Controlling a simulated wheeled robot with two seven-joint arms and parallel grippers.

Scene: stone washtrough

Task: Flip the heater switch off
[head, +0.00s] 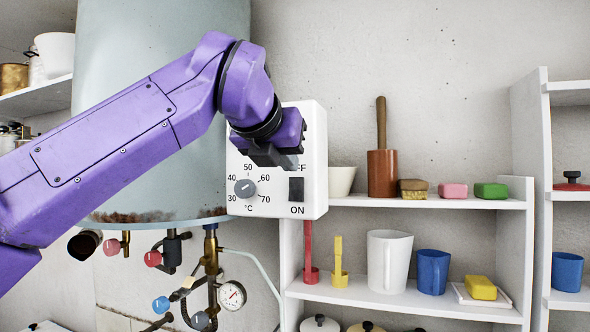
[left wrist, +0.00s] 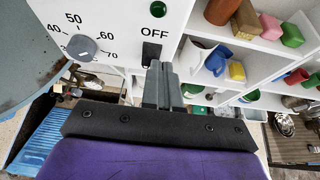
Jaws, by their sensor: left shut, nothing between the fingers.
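The heater control box (head: 315,150) is white and hangs beside the tank. It carries a grey temperature dial (head: 245,188) and a black rocker switch (head: 296,189), with OFF printed above and ON below. In the left wrist view the dial (left wrist: 82,47) and switch (left wrist: 151,52) show, with a dark green lamp (left wrist: 158,9) above OFF. My left gripper (head: 285,160) is shut and empty in front of the box, over part of the OFF label in the head view. Its fingertips (left wrist: 160,70) are close to the switch; contact and the rocker's tilt cannot be told. My right gripper is out of view.
The grey-blue heater tank (head: 150,185) is behind my left arm. Below it are pipes with a pressure gauge (head: 231,295) and coloured valve knobs.

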